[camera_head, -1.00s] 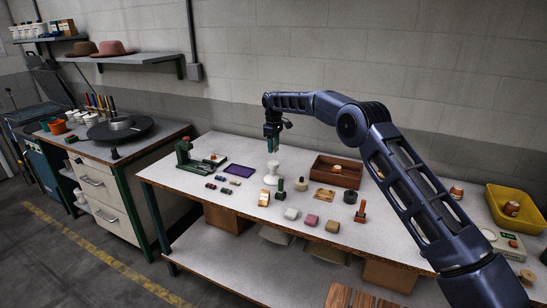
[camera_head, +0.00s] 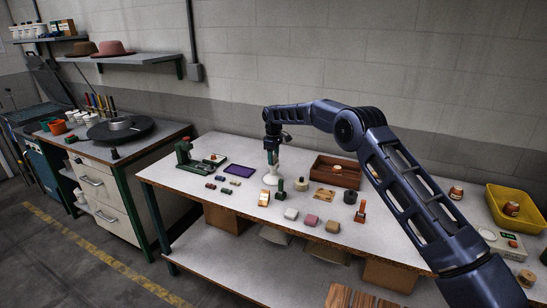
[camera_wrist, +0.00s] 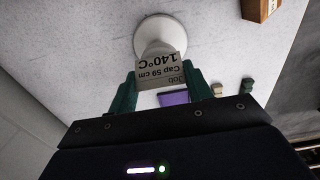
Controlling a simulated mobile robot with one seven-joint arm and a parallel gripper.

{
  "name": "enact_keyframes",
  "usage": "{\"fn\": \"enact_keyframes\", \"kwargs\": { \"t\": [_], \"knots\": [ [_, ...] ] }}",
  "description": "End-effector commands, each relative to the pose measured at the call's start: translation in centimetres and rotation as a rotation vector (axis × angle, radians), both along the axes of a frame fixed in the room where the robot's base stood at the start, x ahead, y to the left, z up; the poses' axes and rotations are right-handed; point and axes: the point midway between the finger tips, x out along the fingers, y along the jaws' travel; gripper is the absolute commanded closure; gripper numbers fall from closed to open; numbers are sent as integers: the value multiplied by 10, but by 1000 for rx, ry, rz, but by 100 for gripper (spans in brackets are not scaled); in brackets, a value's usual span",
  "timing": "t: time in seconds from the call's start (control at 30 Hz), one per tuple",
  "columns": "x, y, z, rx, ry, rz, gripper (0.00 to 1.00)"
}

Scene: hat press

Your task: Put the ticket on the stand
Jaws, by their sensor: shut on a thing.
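The ticket (camera_wrist: 159,70) is a small pale card with printed lines reading "Job", "Cap 59 cm" and "140°C" in the wrist view. My gripper (camera_wrist: 160,80) is shut on it, with one green finger at each side. The white stand (camera_wrist: 160,27) has a round base and a column, and lies just beyond the ticket, which covers part of it. In the head view my gripper (camera_head: 271,157) points down at the top of the stand (camera_head: 270,179). I cannot tell whether the ticket touches the stand.
A green press device (camera_head: 185,155) and a purple pad (camera_head: 239,171) lie left of the stand. A brown wooden tray (camera_head: 338,172) is to its right. A yellow bin (camera_head: 517,207) is far right.

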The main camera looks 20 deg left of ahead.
Motion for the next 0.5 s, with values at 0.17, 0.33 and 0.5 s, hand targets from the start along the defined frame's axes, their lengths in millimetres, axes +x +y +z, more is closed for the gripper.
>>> {"fn": "enact_keyframes", "kwargs": {
  "t": [0.17, 0.33, 0.5],
  "knots": [
    [0, 0, 0, 0, 0, 0, 29],
    [0, 0, 0, 0, 0, 0, 29],
    [0, 0, 5, 0, 0, 0, 29]
  ]
}}
